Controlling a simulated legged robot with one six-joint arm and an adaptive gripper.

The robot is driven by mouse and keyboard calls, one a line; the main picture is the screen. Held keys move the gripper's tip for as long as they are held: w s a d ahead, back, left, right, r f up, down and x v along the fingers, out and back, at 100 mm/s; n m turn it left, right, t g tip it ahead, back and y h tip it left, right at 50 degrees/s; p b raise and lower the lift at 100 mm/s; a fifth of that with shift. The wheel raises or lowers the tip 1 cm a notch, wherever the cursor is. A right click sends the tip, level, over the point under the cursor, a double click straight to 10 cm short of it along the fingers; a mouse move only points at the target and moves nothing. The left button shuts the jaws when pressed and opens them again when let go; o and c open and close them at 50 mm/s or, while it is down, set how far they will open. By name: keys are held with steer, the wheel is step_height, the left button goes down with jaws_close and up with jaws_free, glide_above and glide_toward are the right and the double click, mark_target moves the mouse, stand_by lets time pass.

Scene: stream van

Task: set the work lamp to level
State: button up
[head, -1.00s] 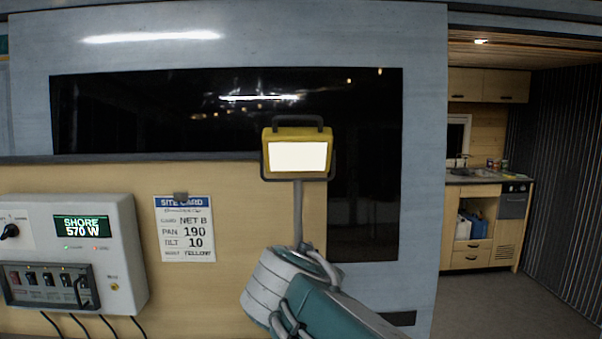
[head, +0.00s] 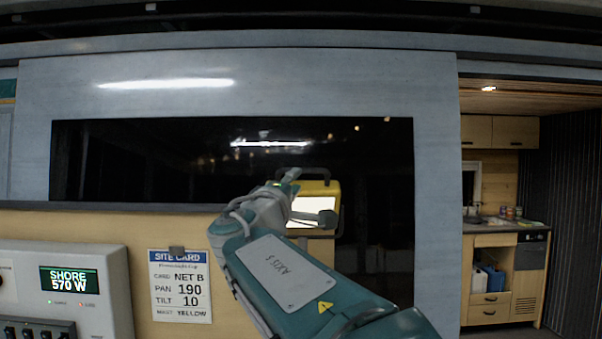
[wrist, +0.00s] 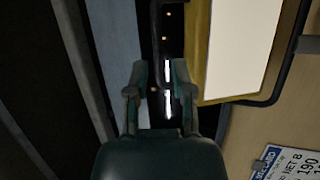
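The work lamp (head: 320,187) has a yellow housing and a lit white panel. In the head view it stands in front of the dark window, partly hidden behind my arm, so I cannot judge its tilt. In the wrist view the lamp's yellow side (wrist: 203,50) and white panel (wrist: 238,45) are at the upper right, turned sideways. My gripper (wrist: 160,72) is open, with its two fingers apart and nothing seen held. Its fingertips are just left of the housing in that view; a dark bar shows above them. I cannot tell whether anything touches. In the head view my gripper (head: 308,196) overlaps the lamp.
A site card (head: 180,286) on the wooden panel reads pan 190, tilt 10, mast yellow. A power box (head: 70,290) at lower left shows "SHORE 570 W". The dark window (head: 130,165) lies behind. A kitchenette (head: 495,250) and open floor are at the right.

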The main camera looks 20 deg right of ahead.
mark_target(303, 172)
steer(key=x, duration=0.5)
steer(key=shift+w+d+r, duration=0.1)
steer(key=shift+w+r, duration=0.05)
steer(key=shift+w, duration=0.1)
jaws_close()
